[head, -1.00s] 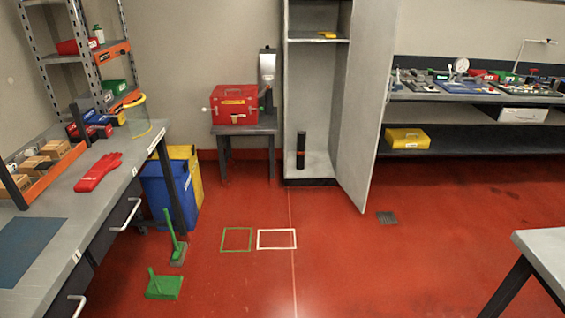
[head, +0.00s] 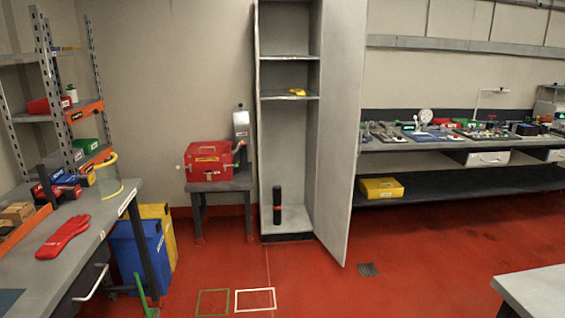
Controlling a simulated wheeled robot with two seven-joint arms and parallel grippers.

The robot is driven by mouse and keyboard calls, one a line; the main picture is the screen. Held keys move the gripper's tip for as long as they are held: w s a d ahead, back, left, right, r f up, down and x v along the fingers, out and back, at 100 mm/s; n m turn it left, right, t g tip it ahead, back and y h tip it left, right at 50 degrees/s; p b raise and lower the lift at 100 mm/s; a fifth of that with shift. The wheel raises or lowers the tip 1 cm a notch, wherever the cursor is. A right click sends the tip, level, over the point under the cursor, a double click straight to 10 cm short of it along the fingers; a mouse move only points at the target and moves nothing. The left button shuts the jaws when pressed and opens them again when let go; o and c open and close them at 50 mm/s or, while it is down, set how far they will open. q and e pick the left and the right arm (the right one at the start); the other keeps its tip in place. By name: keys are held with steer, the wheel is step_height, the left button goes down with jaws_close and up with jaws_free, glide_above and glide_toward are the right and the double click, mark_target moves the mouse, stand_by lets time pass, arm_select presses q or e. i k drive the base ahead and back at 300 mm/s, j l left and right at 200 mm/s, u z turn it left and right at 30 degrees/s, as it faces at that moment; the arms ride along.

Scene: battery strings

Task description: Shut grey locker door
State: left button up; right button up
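The tall grey locker (head: 289,150) stands against the back wall in the middle of the head view. Its grey door (head: 341,130) is open, swung outward on the right side toward me. Inside, a small yellow item (head: 297,92) lies on a shelf and a dark cylinder with an orange band (head: 277,206) stands on the floor of the locker. Neither of my grippers shows in the view.
A red toolbox (head: 209,162) sits on a small grey table (head: 220,187) left of the locker. A workbench (head: 440,146) runs along the right wall side. A grey bench (head: 95,225) is at left, another table corner (head: 545,290) at right. The red floor (head: 330,290) between is clear.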

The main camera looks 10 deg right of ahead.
mark_target(345, 22)
steer(key=i+l+z, duration=0.3)
steer(key=i+l, duration=0.15)
steer(key=i, duration=0.25)
steer(key=i+l+z, duration=0.15)
steer(key=i, duration=0.25)
steer(key=i+z, duration=0.2)
steer(key=i, duration=0.5)
steer(key=i+z, duration=0.25)
steer(key=i, duration=0.4)
steer(key=i+z, duration=0.2)
steer(key=i, duration=0.6)
steer(key=i+l+u, duration=0.25)
steer(key=i+u, duration=0.25)
steer(key=i+l+u, duration=0.75)
steer(key=l+u, duration=0.25)
steer(key=i+l+u, duration=0.2)
steer(key=l+u, duration=0.25)
steer(key=l, duration=0.25)
